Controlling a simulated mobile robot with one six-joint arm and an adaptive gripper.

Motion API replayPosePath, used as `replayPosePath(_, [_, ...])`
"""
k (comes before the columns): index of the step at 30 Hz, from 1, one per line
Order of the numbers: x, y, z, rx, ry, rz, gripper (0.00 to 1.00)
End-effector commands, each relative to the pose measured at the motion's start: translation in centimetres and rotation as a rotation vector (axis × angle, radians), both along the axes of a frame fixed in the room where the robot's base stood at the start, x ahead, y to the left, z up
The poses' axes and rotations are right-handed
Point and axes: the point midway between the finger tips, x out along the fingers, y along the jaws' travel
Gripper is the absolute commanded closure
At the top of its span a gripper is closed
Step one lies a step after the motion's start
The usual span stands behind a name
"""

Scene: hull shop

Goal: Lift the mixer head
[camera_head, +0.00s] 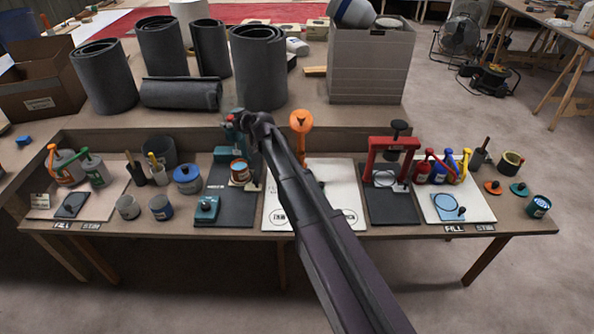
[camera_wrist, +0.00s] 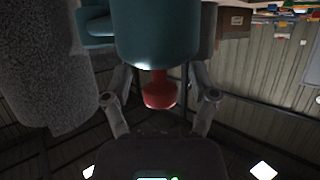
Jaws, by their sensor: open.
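The mixer stands on a dark mat (camera_head: 232,212) at the left-middle of the bench. Its teal head (camera_head: 231,137) is partly hidden by my gripper (camera_head: 243,119) and arm. A can (camera_head: 239,170) sits below the head, and a teal part (camera_head: 206,210) is at the mat's front. In the wrist view, the teal head (camera_wrist: 155,32) fills the top middle, with a red knob (camera_wrist: 159,90) projecting from it. My gripper (camera_wrist: 160,82) is open, one finger on each side of the knob. I see gaps beside the knob; contact is not visible.
A red press frame (camera_head: 394,160) stands to the right, and an orange-topped object (camera_head: 301,125) stands just right of my gripper. Pump bottles and cans crowd both bench ends. Dark rolls (camera_head: 258,68) and a grey crate (camera_head: 369,65) stand behind. The white mat (camera_head: 335,180) is partly bare.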

Motion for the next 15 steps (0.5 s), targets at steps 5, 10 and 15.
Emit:
replayPosePath(5, [0.0,0.0,-2.0,0.000,0.000,0.000,0.25])
replayPosePath(10, [0.0,0.0,-3.5,-0.001,0.001,0.000,0.25])
replayPosePath(15, [0.0,0.0,-4.7,0.000,0.001,0.001,0.25])
